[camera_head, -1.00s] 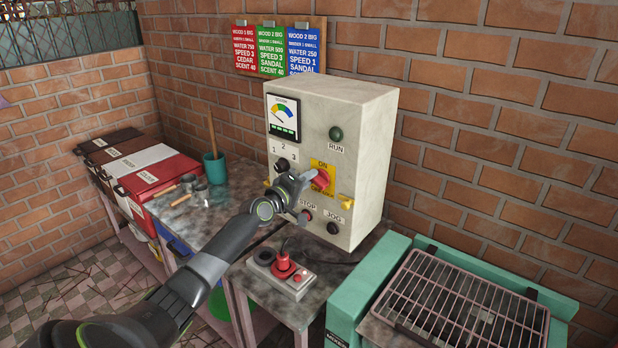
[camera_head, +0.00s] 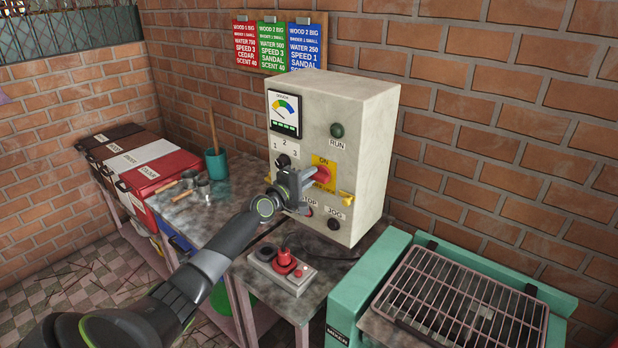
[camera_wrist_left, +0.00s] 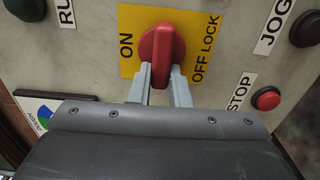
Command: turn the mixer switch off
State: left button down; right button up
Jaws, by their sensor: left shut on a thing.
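The mixer switch is a red rotary knob (camera_head: 325,175) on a yellow plate (camera_head: 327,162) on the front of the pale control box (camera_head: 355,115). In the left wrist view the red knob (camera_wrist_left: 160,52) has its handle pointing straight up and down the picture, between the ON label (camera_wrist_left: 126,46) on the left and the OFF LOCK label (camera_wrist_left: 205,48) on the right. My left gripper (camera_head: 312,180) is at the knob. Its grey fingers (camera_wrist_left: 162,80) lie on either side of the handle and are shut on it. The gripper hides part of the plate in the head view.
A RUN button (camera_head: 337,130), STOP button (camera_wrist_left: 267,99) and JOG button (camera_head: 334,224) surround the switch. A selector knob (camera_head: 283,160) sits left of it. Below stands a small pedestal control (camera_head: 284,264) with a red knob. A green machine with a grate (camera_head: 470,295) stands right.

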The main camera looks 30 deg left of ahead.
pick_arm(q)
jog(key=shift+f, duration=0.1)
jog(key=c, duration=1.4)
grip_release()
jog(key=shift+o, duration=0.2)
jog(key=shift+s, duration=0.1)
jog(key=s+a+p, duration=0.1)
jog(key=s+p, duration=0.3)
jog(key=s, duration=1.3)
jog(key=shift+a+p, duration=0.2)
jog(key=shift+p, duration=0.2)
jog(key=shift+s+f, duration=0.1)
